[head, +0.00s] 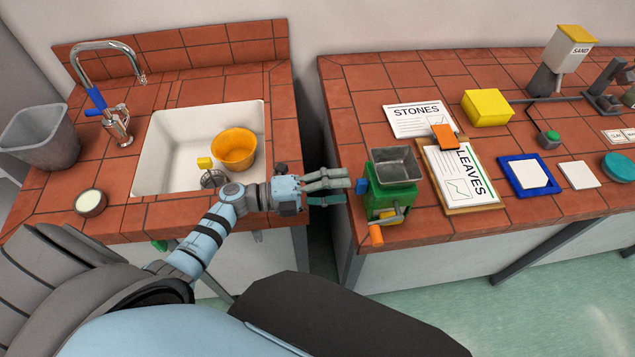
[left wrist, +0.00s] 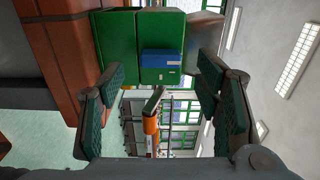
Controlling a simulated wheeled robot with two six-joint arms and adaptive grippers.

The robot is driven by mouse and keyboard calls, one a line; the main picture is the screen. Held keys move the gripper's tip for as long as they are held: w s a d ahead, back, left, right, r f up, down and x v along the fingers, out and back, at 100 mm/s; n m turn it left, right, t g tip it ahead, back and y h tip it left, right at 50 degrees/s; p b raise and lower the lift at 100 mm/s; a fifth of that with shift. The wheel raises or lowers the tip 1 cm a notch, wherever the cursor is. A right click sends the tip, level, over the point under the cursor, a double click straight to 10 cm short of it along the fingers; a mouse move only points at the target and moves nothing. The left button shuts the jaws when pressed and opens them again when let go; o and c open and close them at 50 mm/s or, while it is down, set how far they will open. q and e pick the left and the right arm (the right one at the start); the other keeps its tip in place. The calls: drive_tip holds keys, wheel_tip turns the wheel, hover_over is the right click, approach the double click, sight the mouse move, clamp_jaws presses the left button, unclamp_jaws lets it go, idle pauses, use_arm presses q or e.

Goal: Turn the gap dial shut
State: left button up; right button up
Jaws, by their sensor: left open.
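A green mill (head: 392,198) with a grey metal hopper (head: 395,165) stands at the left front edge of the right bench. A blue dial (head: 361,186) sits on its left side. In the left wrist view the blue dial (left wrist: 161,62) shows on the green mill body (left wrist: 116,45). My left gripper (head: 343,189) reaches across the gap between the benches, fingers pointing at the dial. It is open and empty. In the left wrist view my left gripper (left wrist: 160,72) has its fingers on either side of the dial; whether they touch it cannot be told. My right gripper is out of view.
The mill's orange crank handle (head: 376,235) sticks out at the front. A clipboard (head: 461,178) lies right of the mill, with a yellow box (head: 487,107) behind. The left bench has a sink (head: 170,125) holding an orange bowl (head: 234,148).

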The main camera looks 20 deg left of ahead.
use_arm(q)
drive_tip(key=v, duration=0.9)
drive_tip(key=shift+d, duration=0.1)
drive_tip(key=shift+f, duration=0.1)
